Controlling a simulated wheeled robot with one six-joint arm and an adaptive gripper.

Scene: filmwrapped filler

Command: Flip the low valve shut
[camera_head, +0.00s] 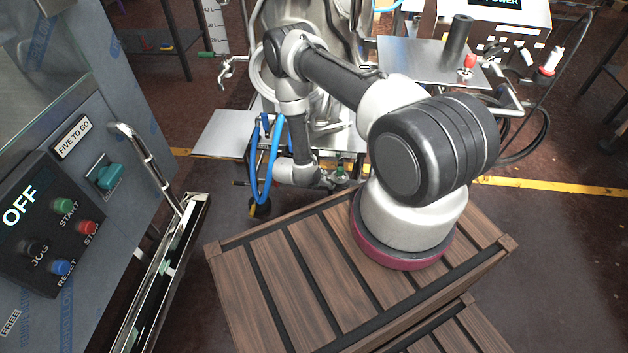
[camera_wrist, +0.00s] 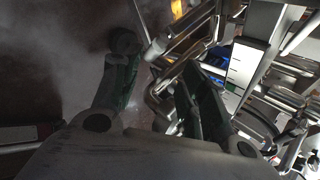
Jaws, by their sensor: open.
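My gripper (camera_head: 338,178) is low at the front of the steel filling machine (camera_head: 312,130), just beyond the wooden slatted top. In the wrist view my gripper (camera_wrist: 156,56) has its two dark fingers spread wide, with nothing held between them. A bent steel rod or pipe (camera_wrist: 158,100) shows between and behind the fingers, nearer the right one. I cannot tell whether it is part of the low valve, or whether a finger touches it. The valve itself is not clearly made out in either view. A small green spot beside the gripper in the head view is too small to identify.
A blue hose loop (camera_head: 272,165) hangs left of my gripper. Steel shelves (camera_head: 222,133) and a side table (camera_head: 415,58) with a red-topped knob flank the machine. A control cabinet (camera_head: 75,190) reading OFF stands at left. Floor (camera_head: 570,225) is clear at right.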

